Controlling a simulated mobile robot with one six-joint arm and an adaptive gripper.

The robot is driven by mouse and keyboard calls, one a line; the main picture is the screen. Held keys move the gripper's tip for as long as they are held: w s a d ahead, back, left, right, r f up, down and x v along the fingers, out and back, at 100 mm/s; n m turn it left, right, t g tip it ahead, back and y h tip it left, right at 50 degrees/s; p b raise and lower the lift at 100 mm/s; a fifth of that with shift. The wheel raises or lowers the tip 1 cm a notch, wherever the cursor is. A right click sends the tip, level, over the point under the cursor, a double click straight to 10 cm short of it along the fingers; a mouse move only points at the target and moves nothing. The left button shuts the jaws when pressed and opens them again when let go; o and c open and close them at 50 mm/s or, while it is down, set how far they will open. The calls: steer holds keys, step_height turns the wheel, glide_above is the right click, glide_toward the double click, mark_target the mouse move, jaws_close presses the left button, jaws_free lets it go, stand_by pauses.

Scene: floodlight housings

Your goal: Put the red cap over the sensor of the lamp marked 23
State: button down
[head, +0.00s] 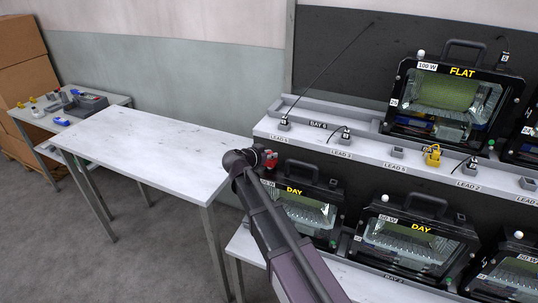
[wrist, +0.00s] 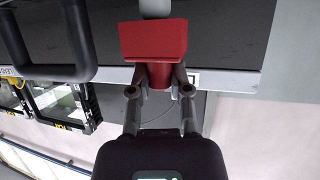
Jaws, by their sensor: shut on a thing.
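My gripper (wrist: 160,82) is shut on the red cap (wrist: 153,40), holding it by its narrower round part between the two fingertips. A pale grey rounded piece (wrist: 155,8), which looks like a lamp's sensor, shows just beyond the cap's wide end; I cannot tell whether they touch. In the head view the red cap (head: 270,161) is at the gripper's tip, at the upper left of the left lower lamp (head: 310,213), marked DAY. My arm hides that lamp's left corner, including any sensor there. I cannot read its number.
A FLAT lamp (head: 446,100) stands on the upper shelf, and more lamps, including another DAY lamp (head: 410,240), stand on the lower one. Leads and a yellow plug (head: 432,156) lie along the upper ledge. The white table (head: 150,150) is bare. A side table (head: 70,112) holds small parts.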

steer(key=shift+f+b, duration=0.35)
steer(key=shift+f, duration=0.05)
steer(key=c, duration=0.6)
jaws_free()
steer(key=shift+r, duration=0.25)
steer(key=shift+r+p, duration=0.4)
steer(key=shift+p, duration=0.3)
steer(key=shift+s+a+r, duration=0.1)
steer(key=shift+s+r, duration=0.1)
steer(key=shift+r, duration=0.05)
steer(key=p+v, duration=0.4)
steer(key=v, duration=0.7)
steer(key=shift+s+a, duration=0.15)
